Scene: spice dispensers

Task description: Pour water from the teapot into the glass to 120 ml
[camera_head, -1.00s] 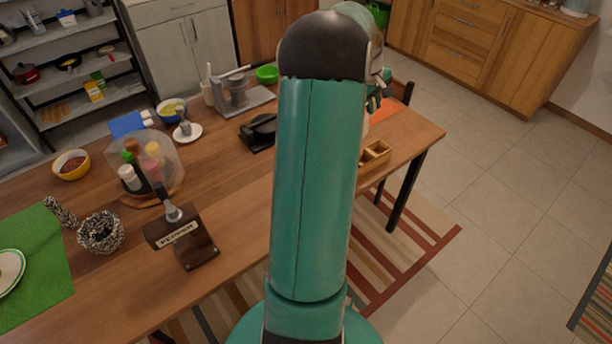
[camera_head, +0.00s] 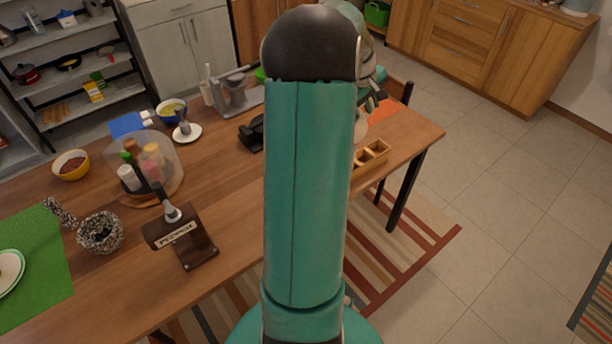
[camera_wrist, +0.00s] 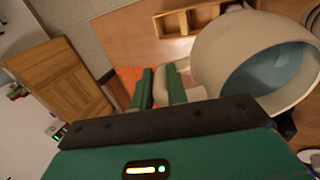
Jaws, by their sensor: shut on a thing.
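The cream teapot (camera_wrist: 213,62) fills the upper right of the wrist view, its open top facing the camera and bluish water (camera_wrist: 270,78) inside. My gripper (camera_wrist: 161,78) has its two green fingers shut on the teapot's handle, at the left of the pot. In the head view my arm hides most of the gripper and the teapot; only a little of the gripper (camera_head: 373,98) shows at the arm's right side. I cannot make out the glass in either view, and no pouring stream is visible.
A wooden divided box (camera_head: 372,154) stands near the table's right edge, also above the teapot in the wrist view (camera_wrist: 185,22). A black stand (camera_head: 252,132), a grey appliance (camera_head: 236,94) and a spice carousel (camera_head: 150,165) stand left of my arm. Open floor lies right of the table.

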